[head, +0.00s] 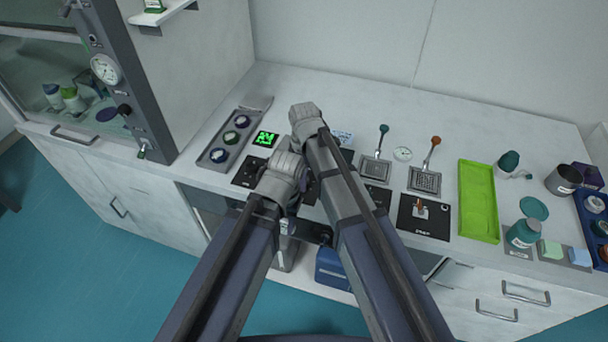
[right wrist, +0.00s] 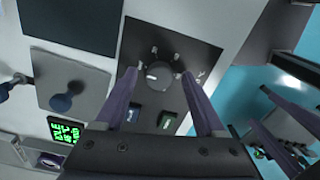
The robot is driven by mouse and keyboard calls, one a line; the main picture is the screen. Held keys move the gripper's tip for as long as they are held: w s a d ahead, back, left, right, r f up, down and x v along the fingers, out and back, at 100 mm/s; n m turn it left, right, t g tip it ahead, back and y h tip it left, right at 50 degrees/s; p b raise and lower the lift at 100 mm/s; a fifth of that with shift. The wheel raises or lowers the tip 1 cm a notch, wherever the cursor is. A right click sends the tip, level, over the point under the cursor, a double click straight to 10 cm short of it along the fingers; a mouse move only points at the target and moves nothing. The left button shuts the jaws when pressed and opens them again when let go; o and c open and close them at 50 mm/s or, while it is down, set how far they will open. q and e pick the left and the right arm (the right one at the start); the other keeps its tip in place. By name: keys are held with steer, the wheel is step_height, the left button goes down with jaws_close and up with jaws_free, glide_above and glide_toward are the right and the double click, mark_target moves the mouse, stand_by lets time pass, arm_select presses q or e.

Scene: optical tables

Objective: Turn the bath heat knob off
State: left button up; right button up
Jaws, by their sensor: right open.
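A round grey knob (right wrist: 158,74), which I take to be the bath heat knob, sits on a dark panel (right wrist: 185,50) in the right wrist view. Small pale marks surround it. My right gripper (right wrist: 159,77) is open, with one finger on each side of the knob; I cannot tell whether they touch it. Two small buttons, one green (right wrist: 166,120), sit on the panel beside it. My left gripper's fingers are not clear there.
A green digital display (head: 266,138) stands near a grey tray of round items (head: 232,137). Two handled mesh baskets (head: 425,180), a dark panel (head: 424,217), a lime tray (head: 478,200) and a teal bottle (head: 523,233) stand to the right. The bench back is largely clear.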

steer(key=shift+r+p, duration=3.8)
steer(key=shift+r, duration=0.05)
steer(key=shift+d, duration=0.1)
steer(key=s+d+m, duration=0.5)
steer(key=d+m, duration=0.3)
steer(key=d, duration=0.1)
steer(key=s+d+m, duration=0.6)
steer(key=d+m, duration=0.2)
steer(key=m, duration=0.1)
steer(key=s+a+n+h, duration=0.1)
steer(key=s+a+n, duration=0.3)
steer(key=a, duration=0.7)
steer(key=shift+s, duration=0.75)
